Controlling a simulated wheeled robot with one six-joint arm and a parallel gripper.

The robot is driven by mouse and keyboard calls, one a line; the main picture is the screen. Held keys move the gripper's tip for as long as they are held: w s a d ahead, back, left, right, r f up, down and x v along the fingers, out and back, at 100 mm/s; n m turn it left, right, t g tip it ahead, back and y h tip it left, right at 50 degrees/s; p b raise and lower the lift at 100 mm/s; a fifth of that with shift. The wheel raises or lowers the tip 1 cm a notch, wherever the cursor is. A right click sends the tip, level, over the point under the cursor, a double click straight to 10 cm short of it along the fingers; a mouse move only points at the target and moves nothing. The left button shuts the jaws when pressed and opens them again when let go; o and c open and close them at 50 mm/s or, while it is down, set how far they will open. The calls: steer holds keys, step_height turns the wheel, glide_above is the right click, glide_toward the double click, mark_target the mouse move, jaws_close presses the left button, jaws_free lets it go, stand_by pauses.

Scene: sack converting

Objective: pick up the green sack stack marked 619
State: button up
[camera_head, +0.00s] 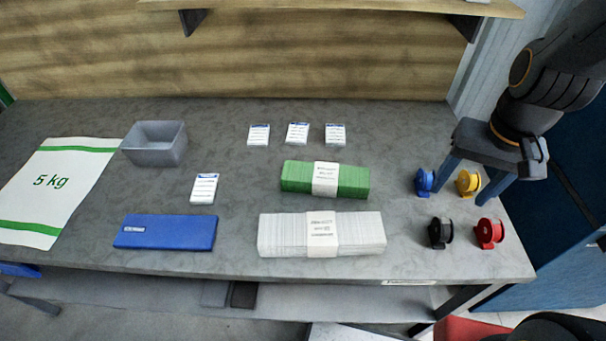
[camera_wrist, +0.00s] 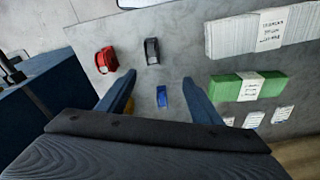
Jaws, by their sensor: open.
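The green sack stack (camera_head: 295,176) lies on the grey table right of centre, with a white paper band around its middle. The print on the band is too small to read as 619. It also shows in the wrist view (camera_wrist: 226,89) at the right. My gripper (camera_head: 468,192) is at the right side of the table, above the coloured spools and apart from the green stack. Its two blue fingers (camera_wrist: 158,84) are spread in the wrist view with nothing held between them; a blue spool shows below and between them.
A white sack stack (camera_head: 285,235) lies in front of the green one. Blue (camera_head: 425,181), yellow (camera_head: 468,182), black (camera_head: 440,232) and red (camera_head: 489,233) spools stand at the right. Several white label cards (camera_head: 297,134), a grey bin (camera_head: 155,155), a blue folder (camera_head: 166,232) and a 5 kg sack (camera_head: 52,190) are also there.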

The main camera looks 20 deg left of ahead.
steer(key=o, duration=0.4)
steer(key=w+a+f+m, duration=0.1)
steer(key=w+a+m, duration=0.1)
steer(key=a, duration=0.1)
steer(key=w+a+f+m+y+b, duration=0.1)
steer(key=w+a+m, duration=0.1)
steer(key=a, duration=0.2)
steer(key=w+a+f+m+g+y, duration=0.1)
steer(key=w+a+f+m, duration=0.1)
steer(key=a+m, duration=0.1)
steer(key=shift+a, duration=0.35)
steer(key=m+g+y+b, duration=0.1)
steer(key=m+y, duration=0.1)
steer(key=m, duration=0.5)
glide_toward(327, 173)
steer(key=f, duration=0.2)
steer(key=shift+s+d+f, duration=0.1)
steer(key=shift+d+f, duration=0.15)
steer(key=shift+f, duration=0.1)
steer(key=shift+a+f+m, duration=0.7)
steer(key=shift+a+f, duration=0.2)
steer(key=shift+a, duration=0.05)
steer(key=shift+p+x, duration=0.35)
steer(key=shift+x, duration=2.65)
